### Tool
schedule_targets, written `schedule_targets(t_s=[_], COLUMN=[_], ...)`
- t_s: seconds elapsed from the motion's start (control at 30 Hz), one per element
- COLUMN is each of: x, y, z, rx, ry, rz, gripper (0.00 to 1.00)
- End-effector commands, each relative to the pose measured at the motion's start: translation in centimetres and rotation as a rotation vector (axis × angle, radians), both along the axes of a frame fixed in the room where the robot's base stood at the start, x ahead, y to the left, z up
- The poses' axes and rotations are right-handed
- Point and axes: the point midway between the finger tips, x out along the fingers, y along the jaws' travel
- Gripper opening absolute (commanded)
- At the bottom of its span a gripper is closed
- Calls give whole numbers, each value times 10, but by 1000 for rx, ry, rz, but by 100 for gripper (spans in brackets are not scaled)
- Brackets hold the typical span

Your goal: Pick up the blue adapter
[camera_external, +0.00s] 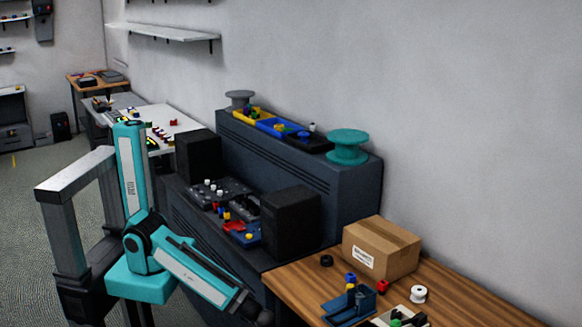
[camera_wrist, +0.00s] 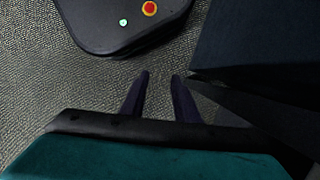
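A small blue piece (camera_external: 350,277) stands near a blue holder (camera_external: 349,304) on the wooden table at the lower right of the external view. It may be the blue adapter, but it is too small to tell. Other blue items lie on the dark bench, so I cannot be sure which is the adapter. My gripper (camera_wrist: 160,75) is open and empty in the wrist view, its two dark fingers apart above the carpet. No adapter shows in that view. In the external view my arm reaches down toward the wooden table's left edge, and the fingers cannot be made out.
A cardboard box (camera_external: 380,250), a white spool (camera_external: 418,294) and a red piece (camera_external: 382,286) are on the wooden table (camera_external: 460,300). Black boxes (camera_external: 290,222) stand on the dark bench. A teal spool (camera_external: 347,146) sits on the upper ledge. Dark furniture (camera_wrist: 265,45) fills the wrist view's right.

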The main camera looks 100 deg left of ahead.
Motion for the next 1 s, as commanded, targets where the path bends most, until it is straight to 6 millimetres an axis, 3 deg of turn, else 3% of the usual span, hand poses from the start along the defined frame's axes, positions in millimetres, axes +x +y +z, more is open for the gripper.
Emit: schedule_targets(t_s=[0.03,0.4,1.0], x=[10,66,120], y=[-4,-29,-70], z=[14,96,217], rx=[-4,-21,-3], ry=[-12,-65,-113], rz=[-50,-403,-853], gripper=[28,28,28])
